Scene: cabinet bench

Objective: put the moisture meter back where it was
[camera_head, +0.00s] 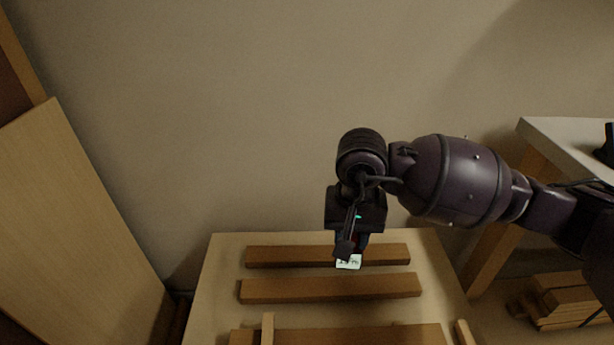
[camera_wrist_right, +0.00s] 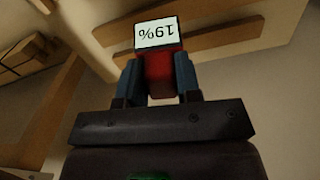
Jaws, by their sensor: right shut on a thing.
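The moisture meter (camera_wrist_right: 159,68) is a small red device with a white screen reading 19%, upside down in the right wrist view. My right gripper (camera_wrist_right: 158,80) is shut on it, with a blue finger on each side. In the head view the meter's white screen (camera_head: 348,262) shows just below my right gripper (camera_head: 352,245), over the bench with wooden strips. The arm hides most of the meter's body there. I cannot tell whether the meter touches a strip. My left gripper is not in view.
The pale bench top (camera_head: 225,262) carries brown wooden strips, including a back strip (camera_head: 290,256) and a second strip (camera_head: 330,289). A grey-topped table (camera_head: 565,138) stands at the right, with stacked wood (camera_head: 560,298) below. A wooden panel (camera_head: 70,210) leans at the left.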

